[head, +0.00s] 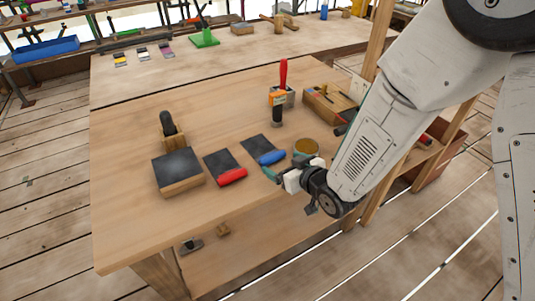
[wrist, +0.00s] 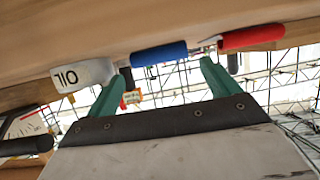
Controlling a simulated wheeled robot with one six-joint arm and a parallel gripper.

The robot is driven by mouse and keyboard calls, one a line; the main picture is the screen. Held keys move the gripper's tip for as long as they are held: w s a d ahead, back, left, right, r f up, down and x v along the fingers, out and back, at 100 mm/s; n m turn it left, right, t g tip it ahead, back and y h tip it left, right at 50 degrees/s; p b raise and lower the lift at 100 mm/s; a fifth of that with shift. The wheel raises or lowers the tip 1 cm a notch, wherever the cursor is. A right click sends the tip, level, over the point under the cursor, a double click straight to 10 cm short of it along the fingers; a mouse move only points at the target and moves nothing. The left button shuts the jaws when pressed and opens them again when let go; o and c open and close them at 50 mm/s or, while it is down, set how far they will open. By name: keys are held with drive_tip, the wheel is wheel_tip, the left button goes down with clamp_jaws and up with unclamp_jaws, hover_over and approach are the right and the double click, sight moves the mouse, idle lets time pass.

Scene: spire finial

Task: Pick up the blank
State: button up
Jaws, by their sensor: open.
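No object is plainly marked as the blank, and I cannot tell which one it is. A wooden block with a dark top (head: 180,172) sits at the front left of the bench. A dark upright cylinder (head: 277,112) stands near the middle.
A red-handled tool (head: 228,172) lies left of the blue one. A dark-handled tool in a wooden holder (head: 168,130), a red-handled tool (head: 283,75) and a wooden toolbox (head: 328,104) stand farther back. The bench's left side (head: 120,150) is bare.

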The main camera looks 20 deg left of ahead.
sight(275, 158)
drive_tip(key=x, duration=0.4)
drive_tip(key=shift+w+a+f, duration=0.25)
drive_tip(key=c, duration=0.9)
drive_tip(key=shift+c, duration=0.2)
drive_tip(key=shift+r, duration=0.15)
